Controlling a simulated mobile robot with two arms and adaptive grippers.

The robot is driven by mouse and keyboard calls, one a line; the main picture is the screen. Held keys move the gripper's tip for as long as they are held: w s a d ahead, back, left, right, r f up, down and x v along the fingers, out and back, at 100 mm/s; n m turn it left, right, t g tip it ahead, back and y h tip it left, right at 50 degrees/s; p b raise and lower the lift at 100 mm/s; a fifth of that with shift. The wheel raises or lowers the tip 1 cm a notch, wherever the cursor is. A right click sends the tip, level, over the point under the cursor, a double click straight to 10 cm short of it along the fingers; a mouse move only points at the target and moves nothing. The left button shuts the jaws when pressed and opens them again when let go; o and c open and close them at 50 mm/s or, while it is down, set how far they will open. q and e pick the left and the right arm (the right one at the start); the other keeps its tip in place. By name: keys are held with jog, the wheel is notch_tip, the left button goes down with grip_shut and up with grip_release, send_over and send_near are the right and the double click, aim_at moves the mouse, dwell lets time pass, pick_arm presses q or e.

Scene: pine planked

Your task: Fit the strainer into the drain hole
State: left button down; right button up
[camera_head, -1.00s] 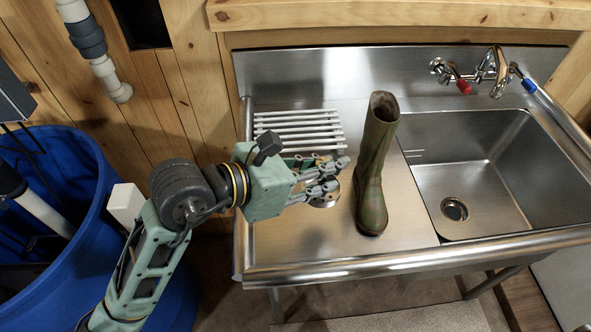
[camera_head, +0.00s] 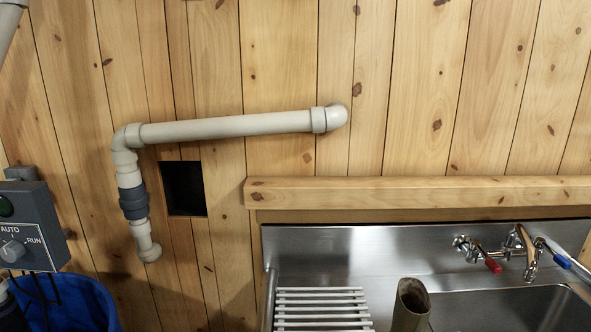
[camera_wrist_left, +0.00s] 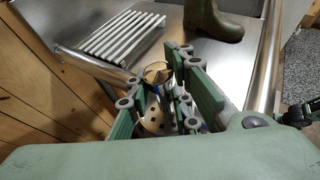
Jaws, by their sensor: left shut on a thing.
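The strainer (camera_wrist_left: 156,122) is a shiny metal piece with small holes. In the left wrist view it sits between the fingers of my left gripper (camera_wrist_left: 160,73), which is shut on it; the fingers cover part of it. The gripper is over the left front part of the steel sink unit. In the head view the sink basin (camera_head: 500,309) shows only its back part at the lower right. The drain hole is outside both current views.
A green boot (camera_head: 411,306) stands on the drainboard, right of a white slatted rack (camera_head: 322,308).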

pick_arm(q)
jog(key=s+a, duration=0.1)
jog(key=a, duration=0.6)
jog(key=shift+s+a+r+n+t, duration=0.2)
jog(key=shift+s+r+n+t, duration=0.1)
jog(key=shift+r+t, duration=0.15)
jog(key=shift+f, duration=0.1)
